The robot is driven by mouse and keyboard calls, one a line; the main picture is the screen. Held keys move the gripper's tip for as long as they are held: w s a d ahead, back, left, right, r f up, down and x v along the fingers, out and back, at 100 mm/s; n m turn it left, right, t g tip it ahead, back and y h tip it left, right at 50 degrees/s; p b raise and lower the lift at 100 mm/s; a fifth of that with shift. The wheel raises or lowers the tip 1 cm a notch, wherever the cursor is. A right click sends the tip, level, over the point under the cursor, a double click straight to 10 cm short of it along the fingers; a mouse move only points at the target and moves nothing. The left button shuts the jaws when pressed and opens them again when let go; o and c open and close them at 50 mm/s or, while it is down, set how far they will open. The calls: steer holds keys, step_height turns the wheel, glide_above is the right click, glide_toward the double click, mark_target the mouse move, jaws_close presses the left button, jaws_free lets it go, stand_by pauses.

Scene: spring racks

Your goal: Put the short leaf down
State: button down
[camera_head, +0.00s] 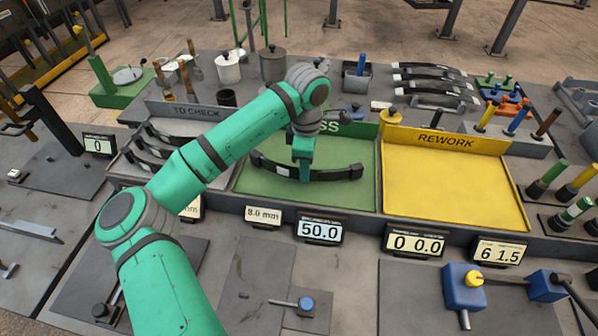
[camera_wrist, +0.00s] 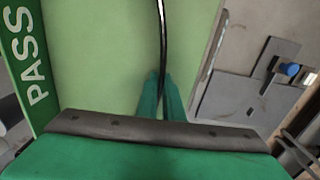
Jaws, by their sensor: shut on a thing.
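The short leaf (camera_head: 338,175) is a dark, gently curved strip with thicker ends. It lies across the green PASS tray (camera_head: 255,190), within the tray's outline. My gripper (camera_head: 304,172) points down and is shut on the leaf near its middle. In the wrist view the leaf (camera_wrist: 162,35) shows edge-on as a thin dark strip between the green fingertips (camera_wrist: 163,98), above the light green tray floor (camera_wrist: 100,45). I cannot tell whether the leaf touches the tray floor.
The yellow REWORK tray (camera_head: 455,185) to the right is empty. The TO CHECK tray (camera_head: 128,178) on the left holds several dark leaves. More leaves (camera_head: 430,72) lie at the back. Small displays (camera_head: 319,231) line the front edge. The PASS tray's floor around the leaf is clear.

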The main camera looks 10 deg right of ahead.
steer(key=shift+s+d+f, duration=0.15)
steer(key=shift+d+f, duration=0.15)
steer(key=shift+d, duration=0.2)
steer(key=shift+a, duration=0.1)
steer(key=shift+a+f, duration=0.15)
steer(key=c, duration=1.9)
jaws_free()
step_height(320, 180, up, 12)
